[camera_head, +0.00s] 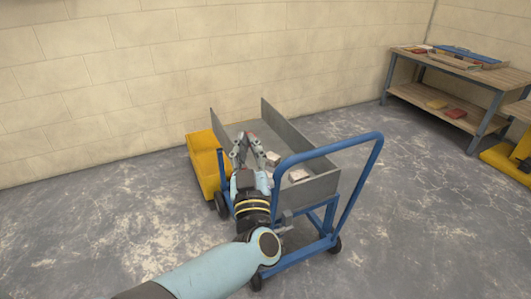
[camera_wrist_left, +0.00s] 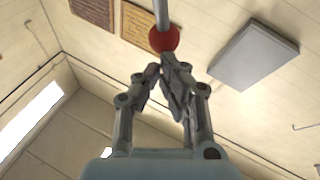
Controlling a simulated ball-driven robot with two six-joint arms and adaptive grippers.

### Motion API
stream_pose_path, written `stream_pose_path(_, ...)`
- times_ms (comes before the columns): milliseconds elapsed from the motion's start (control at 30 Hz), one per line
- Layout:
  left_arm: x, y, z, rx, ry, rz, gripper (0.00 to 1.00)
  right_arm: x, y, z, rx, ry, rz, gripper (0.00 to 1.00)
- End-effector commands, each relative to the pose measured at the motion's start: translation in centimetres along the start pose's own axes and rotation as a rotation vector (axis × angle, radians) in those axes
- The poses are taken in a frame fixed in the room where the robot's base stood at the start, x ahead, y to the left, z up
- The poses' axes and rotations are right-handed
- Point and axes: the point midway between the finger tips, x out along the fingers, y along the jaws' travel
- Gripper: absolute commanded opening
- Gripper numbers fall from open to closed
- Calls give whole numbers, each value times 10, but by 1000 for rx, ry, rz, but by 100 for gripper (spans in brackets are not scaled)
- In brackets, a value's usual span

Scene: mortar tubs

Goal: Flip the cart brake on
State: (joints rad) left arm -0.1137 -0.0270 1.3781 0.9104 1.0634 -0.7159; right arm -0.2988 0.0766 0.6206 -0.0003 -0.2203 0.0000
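The cart has a blue frame and push handle (camera_head: 375,150) and a grey tray (camera_head: 315,190). My left gripper (camera_head: 247,138) is over the cart's left side in the head view, its fingers angled in towards each other. In the left wrist view the fingertips (camera_wrist_left: 164,68) are together just below a red ball knob (camera_wrist_left: 164,39) on a grey rod (camera_wrist_left: 161,12). No object shows between them. I cannot tell whether they touch the knob. The knob looks like a lever end; I cannot make it out surely in the head view. My right gripper is not in view.
Small pale blocks (camera_head: 299,175) lie in the cart tray. A wooden workbench (camera_head: 450,72) stands at the right wall. The concrete floor (camera_head: 430,215) right of the cart is clear.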

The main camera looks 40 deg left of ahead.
Motion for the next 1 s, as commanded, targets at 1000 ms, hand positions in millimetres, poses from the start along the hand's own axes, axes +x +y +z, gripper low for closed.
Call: stream_pose_path(1000,44,-24,22,-85,-243,-86,0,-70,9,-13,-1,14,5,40)
